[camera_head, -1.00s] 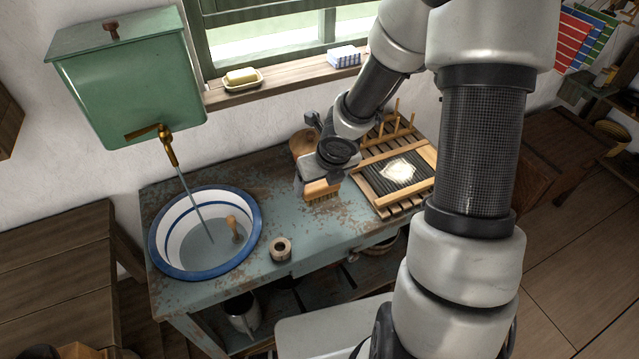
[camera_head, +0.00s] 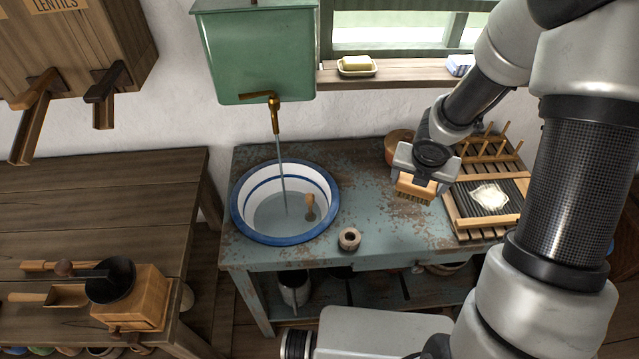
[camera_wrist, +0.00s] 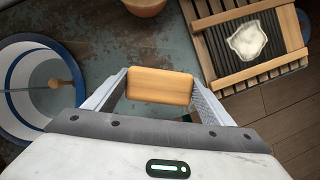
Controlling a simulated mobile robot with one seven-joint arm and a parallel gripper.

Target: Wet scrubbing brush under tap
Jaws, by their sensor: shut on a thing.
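My gripper (camera_head: 418,180) is shut on the scrubbing brush (camera_head: 415,192), a wooden block with bristles facing down. In the wrist view the brush's wooden back (camera_wrist: 160,86) lies between the two fingers. My gripper holds it over the blue-green table, right of the basin. The brass tap (camera_head: 274,113) sticks out below the green water tank (camera_head: 258,55). A thin stream of water (camera_head: 282,185) runs from it into the white basin with blue rim (camera_head: 238,225). A wooden-handled thing (camera_head: 310,206) stands in the basin; its lower part is hidden.
A slatted rack with a white cloth (camera_head: 490,195) is at the right, a round wooden bowl (camera_head: 397,146) behind the brush. A coffee grinder (camera_head: 130,295) stands on the left table. Soap (camera_head: 357,63) sits on the sill.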

